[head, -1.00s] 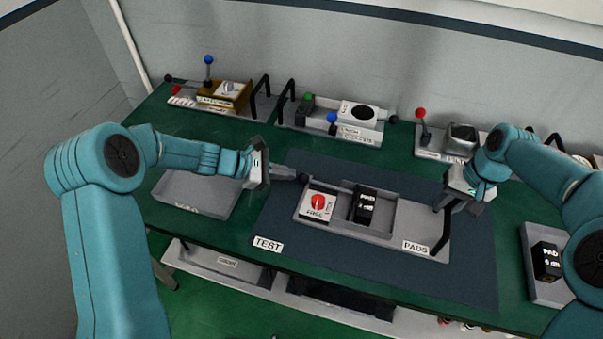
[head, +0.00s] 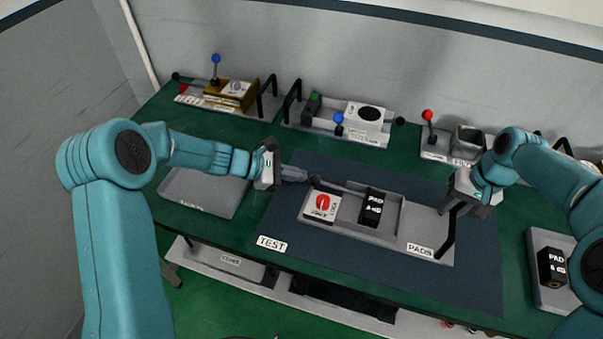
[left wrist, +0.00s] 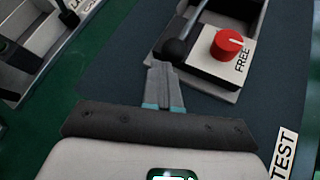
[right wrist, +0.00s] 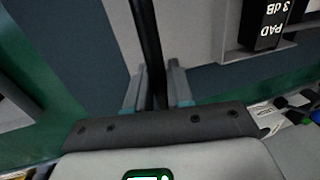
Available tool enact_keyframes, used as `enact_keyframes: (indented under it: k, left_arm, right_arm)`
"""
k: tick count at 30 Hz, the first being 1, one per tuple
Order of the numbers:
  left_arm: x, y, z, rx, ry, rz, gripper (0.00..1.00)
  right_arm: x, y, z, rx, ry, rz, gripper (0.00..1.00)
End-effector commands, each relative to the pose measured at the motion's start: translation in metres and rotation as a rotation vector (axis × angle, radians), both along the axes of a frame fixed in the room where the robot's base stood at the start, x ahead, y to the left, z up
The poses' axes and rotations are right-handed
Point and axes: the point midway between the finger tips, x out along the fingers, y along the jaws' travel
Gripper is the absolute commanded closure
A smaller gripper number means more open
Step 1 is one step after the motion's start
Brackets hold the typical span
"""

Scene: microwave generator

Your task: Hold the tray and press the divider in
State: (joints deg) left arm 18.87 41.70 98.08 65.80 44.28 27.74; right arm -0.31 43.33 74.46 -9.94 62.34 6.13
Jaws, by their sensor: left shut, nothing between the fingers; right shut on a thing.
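The grey tray (head: 425,222) lies on the dark mat, with a PADS label at its right. My right gripper (head: 452,212) is shut on the tray's black upright handle (head: 447,240); the right wrist view shows the handle (right wrist: 146,40) between the fingers. A thin rod with a dark ball knob (head: 315,181) reaches to a black PAD block (head: 371,206) in the tray; I cannot tell which part is the divider. My left gripper (head: 304,176) is shut and empty, its tips close to the knob (left wrist: 175,50); I cannot tell if they touch.
A red dial (head: 322,202) marked FREE in the left wrist view sits on the tray's left end. Lever-and-handle fixtures (head: 232,92) line the back of the green table. An empty grey tray (head: 205,192) is at left and another PAD block (head: 553,266) at right.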

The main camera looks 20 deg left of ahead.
Motion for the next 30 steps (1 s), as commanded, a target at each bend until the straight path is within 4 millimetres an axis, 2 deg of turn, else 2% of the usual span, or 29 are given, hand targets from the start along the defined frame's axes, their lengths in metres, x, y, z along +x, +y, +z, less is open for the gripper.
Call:
enact_keyframes:
  k: [16,30]
  left_arm:
    - [-0.001,-0.015,-0.001,0.0,0.001,-0.003,1.0]
    - [-0.001,-0.017,-0.001,0.0,0.0,-0.002,1.0]
  right_arm:
    - [-0.001,0.001,-0.002,0.001,0.004,0.002,1.0]
    - [-0.001,0.001,-0.002,0.001,0.004,0.002,1.0]
